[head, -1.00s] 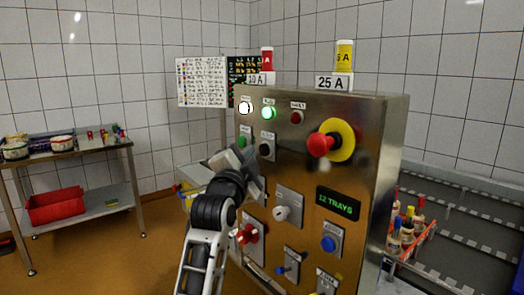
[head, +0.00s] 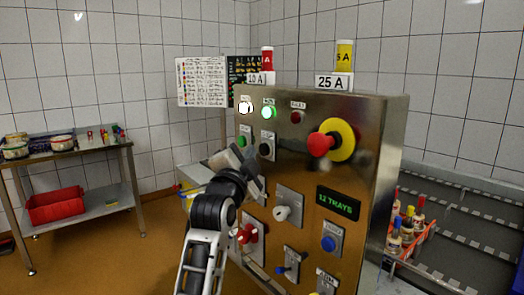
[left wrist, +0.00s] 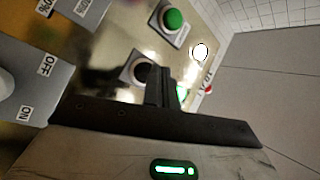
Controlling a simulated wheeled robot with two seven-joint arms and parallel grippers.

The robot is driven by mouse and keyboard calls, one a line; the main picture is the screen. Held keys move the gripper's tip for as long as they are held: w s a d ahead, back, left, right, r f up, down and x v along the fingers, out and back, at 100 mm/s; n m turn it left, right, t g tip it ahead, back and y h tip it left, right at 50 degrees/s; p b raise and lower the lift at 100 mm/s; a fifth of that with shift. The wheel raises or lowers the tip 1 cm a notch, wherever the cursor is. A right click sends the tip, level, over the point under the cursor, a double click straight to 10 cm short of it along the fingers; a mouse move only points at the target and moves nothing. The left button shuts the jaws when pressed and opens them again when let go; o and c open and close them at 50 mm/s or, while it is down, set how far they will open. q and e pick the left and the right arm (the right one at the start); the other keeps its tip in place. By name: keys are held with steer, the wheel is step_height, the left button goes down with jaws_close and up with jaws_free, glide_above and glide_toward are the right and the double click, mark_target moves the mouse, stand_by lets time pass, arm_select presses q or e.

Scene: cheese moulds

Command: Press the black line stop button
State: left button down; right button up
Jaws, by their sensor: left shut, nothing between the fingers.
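The black button (head: 265,150) sits on a square plate on the steel control panel (head: 373,130), below the lit green lamp. In the left wrist view the black button (left wrist: 141,72) shows just left of my fingers, which hide part of its plate. My left gripper (head: 247,160) is shut and empty, close to the panel, just left of and below the black button in the head view. In the left wrist view its closed fingers (left wrist: 165,88) point toward the panel. I cannot tell whether they touch it. My right gripper is out of view.
A green button (head: 242,141) is left of the black one. A red mushroom button on a yellow disc (head: 342,140), a selector switch (head: 282,213), a blue button (head: 329,243) and a red switch (head: 245,233) share the panel. A side table (head: 70,150) stands left.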

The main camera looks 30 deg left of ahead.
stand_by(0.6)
arm_select(q)
steer(key=shift+w, duration=0.1)
steer(key=shift+w+d, duration=0.15)
steer(key=shift+w, duration=0.15)
steer(key=shift+w+p, duration=0.2)
steer(key=shift+p, duration=0.15)
stand_by(0.4)
steer(key=shift+w+d, duration=0.2)
steer(key=shift+w, duration=0.05)
stand_by(0.3)
steer(key=shift+s, duration=0.1)
steer(key=shift+s+a+p, duration=0.35)
steer(key=shift+s+p, duration=0.1)
steer(key=shift+s, duration=0.3)
